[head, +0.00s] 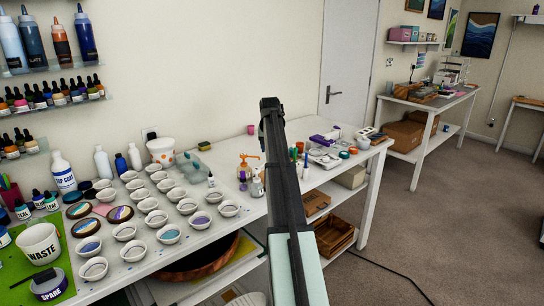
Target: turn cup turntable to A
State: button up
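I cannot make out a cup turntable or a mark A in the head view. Several small white cups (158,219) stand in rows on the white table (120,275). A few of them hold blue or purple resin, such as this cup (169,234). My dark arm rises from the bottom middle and crosses in front of the table, hiding part of it. I see no gripper fingers, so I cannot say what my gripper holds.
A waste tub (39,244) and a spare tub (48,285) stand on a green mat (75,290) at left. Bottles, including a top coat bottle (62,172), line the wall. An orange pump bottle (244,168) stands left of my arm. Carpet (430,220) is open at right.

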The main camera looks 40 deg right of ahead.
jog(key=shift+x, duration=2.55)
jog(key=shift+c, duration=0.4)
grip_shut()
